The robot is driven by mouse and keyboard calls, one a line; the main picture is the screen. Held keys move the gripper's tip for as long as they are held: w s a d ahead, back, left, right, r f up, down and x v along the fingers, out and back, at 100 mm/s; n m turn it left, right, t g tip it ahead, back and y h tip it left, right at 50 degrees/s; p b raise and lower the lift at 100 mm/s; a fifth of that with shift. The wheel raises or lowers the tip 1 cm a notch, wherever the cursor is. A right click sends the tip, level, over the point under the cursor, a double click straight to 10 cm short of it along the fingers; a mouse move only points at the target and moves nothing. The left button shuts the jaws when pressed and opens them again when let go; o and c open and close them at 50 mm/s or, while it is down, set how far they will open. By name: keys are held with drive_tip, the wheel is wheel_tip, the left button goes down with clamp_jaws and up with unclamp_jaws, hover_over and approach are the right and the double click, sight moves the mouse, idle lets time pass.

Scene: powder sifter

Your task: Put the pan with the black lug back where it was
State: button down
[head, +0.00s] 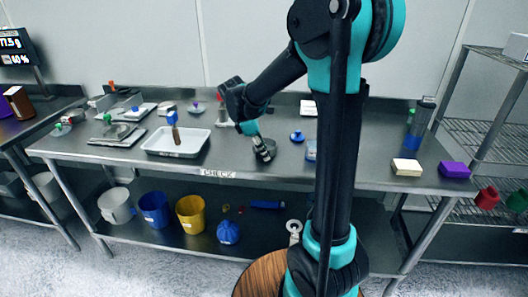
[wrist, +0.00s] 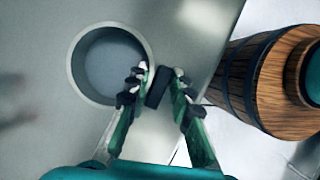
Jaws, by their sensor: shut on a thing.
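The round grey pan (wrist: 73,62) shows in the wrist view, seen from above, and looks empty. Its black lug (wrist: 157,87) sticks out at its right side between the fingers of my gripper (wrist: 160,80). The gripper is shut on the lug, and the fingers hide part of the pan's near right rim. In the head view my gripper (head: 264,153) points down at the table's front middle, and the pan (head: 271,144) shows partly behind it. I cannot tell whether the pan touches the table.
The steel table (head: 345,165) carries a white tray (head: 152,151) to the left with a blue-topped tool in it. A blue knobbed piece (head: 297,136) is just right of the pan. A pale yellow block (head: 406,167) and a purple block (head: 454,169) are farther right. My arm hides part of the table.

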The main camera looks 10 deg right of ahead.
drive_tip(key=c, duration=1.3)
unclamp_jaws()
drive_tip(key=shift+f, duration=0.1)
drive_tip(key=v, duration=1.2)
